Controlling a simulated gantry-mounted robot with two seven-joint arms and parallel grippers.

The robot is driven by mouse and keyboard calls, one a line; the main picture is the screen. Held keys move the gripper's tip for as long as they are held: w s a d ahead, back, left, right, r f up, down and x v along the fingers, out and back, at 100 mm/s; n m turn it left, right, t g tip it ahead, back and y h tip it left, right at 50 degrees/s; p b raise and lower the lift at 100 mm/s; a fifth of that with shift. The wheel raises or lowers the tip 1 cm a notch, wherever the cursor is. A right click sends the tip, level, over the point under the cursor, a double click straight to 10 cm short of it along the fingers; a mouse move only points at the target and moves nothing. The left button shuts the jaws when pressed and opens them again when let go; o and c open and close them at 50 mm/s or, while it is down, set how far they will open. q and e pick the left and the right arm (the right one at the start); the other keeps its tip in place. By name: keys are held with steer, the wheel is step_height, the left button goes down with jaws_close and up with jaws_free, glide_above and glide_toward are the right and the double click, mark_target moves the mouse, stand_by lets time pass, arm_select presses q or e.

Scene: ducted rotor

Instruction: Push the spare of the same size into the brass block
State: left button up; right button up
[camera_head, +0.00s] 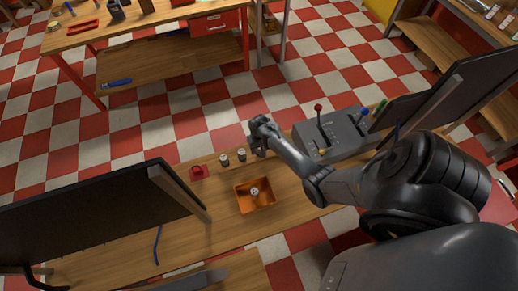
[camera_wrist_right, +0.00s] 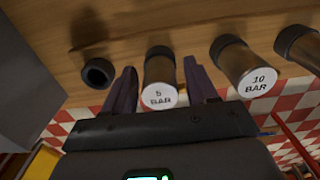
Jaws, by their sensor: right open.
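In the right wrist view, a metal cylinder marked "5 BAR" (camera_wrist_right: 158,82) stands between the spread fingers of my right gripper (camera_wrist_right: 160,85). A cylinder marked "10 BAR" (camera_wrist_right: 245,68) and a third dark-banded cylinder (camera_wrist_right: 300,45) stand to its right. A dark ring (camera_wrist_right: 98,72) is to its left, apart from the fingers. In the head view, my right gripper (camera_head: 262,132) is by the bench's far edge, beside two small cylinders (camera_head: 241,154). An orange-brown tray (camera_head: 241,204) holds a small pale-topped part (camera_head: 254,191). I cannot make out a brass block for certain. My left gripper is out of view.
A small red object (camera_head: 198,172) lies left of the cylinders. A grey console (camera_head: 340,132) with upright levers stands to the right. A large dark monitor (camera_head: 95,215) blocks the left of the bench. Bare wood (camera_head: 225,225) surrounds the tray.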

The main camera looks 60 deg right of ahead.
stand_by(0.4)
stand_by(0.4)
steer(key=c, duration=1)
steer(key=shift+o, duration=0.2)
steer(key=shift+r+p, duration=0.45)
steer(key=shift+p, duration=0.3)
steer(key=shift+r, duration=0.15)
steer(key=shift+r+p, duration=0.15)
steer(key=shift+p, duration=0.25)
